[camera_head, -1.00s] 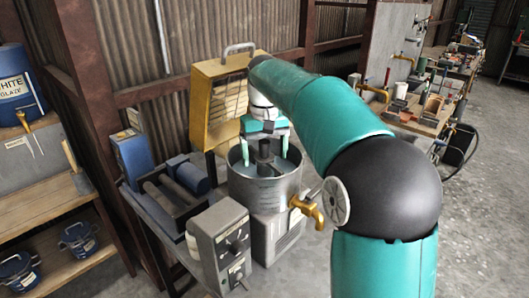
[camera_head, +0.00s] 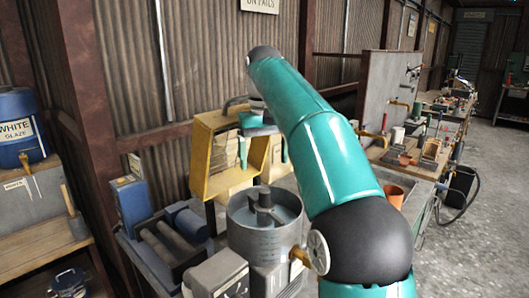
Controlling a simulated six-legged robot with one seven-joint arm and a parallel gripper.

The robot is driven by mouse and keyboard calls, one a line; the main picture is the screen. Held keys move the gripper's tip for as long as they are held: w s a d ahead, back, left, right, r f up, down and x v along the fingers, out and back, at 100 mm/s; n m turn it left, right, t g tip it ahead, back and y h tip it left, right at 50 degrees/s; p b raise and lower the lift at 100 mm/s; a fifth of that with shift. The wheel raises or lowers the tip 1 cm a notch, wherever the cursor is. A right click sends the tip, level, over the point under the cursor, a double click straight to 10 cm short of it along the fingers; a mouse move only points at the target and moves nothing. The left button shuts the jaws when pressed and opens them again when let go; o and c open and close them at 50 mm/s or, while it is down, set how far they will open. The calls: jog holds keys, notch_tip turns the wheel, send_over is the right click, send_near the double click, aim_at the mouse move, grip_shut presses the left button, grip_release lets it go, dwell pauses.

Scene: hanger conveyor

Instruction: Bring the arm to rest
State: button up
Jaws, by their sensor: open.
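My gripper (camera_head: 264,150) is at the upper middle of the head view, in front of a yellow frame box (camera_head: 205,165). Its two teal fingers are apart, pointing down, with nothing seen between them. It hangs above and behind the metal pot (camera_head: 262,240), clear of its rim.
The pot stands on a bench with a roller machine (camera_head: 165,225) and a grey control box (camera_head: 218,275). A blue glaze barrel (camera_head: 20,125) stands on a shelf at left. A cluttered workbench (camera_head: 435,140) runs along the wall at right. Open concrete floor (camera_head: 490,180) lies at far right.

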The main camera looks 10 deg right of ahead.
jog(key=shift+r, duration=0.45)
jog(key=s+a+t, duration=0.1)
jog(key=s+t, duration=0.1)
jog(key=s, duration=0.7)
jog(key=s+d+f+m+t, duration=0.1)
jog(key=s+f+t, duration=0.2)
jog(key=s+f, duration=1.6)
jog(key=shift+s+f+t, duration=0.25)
jog(key=shift+s+t, duration=0.05)
jog(key=shift+s, duration=0.3)
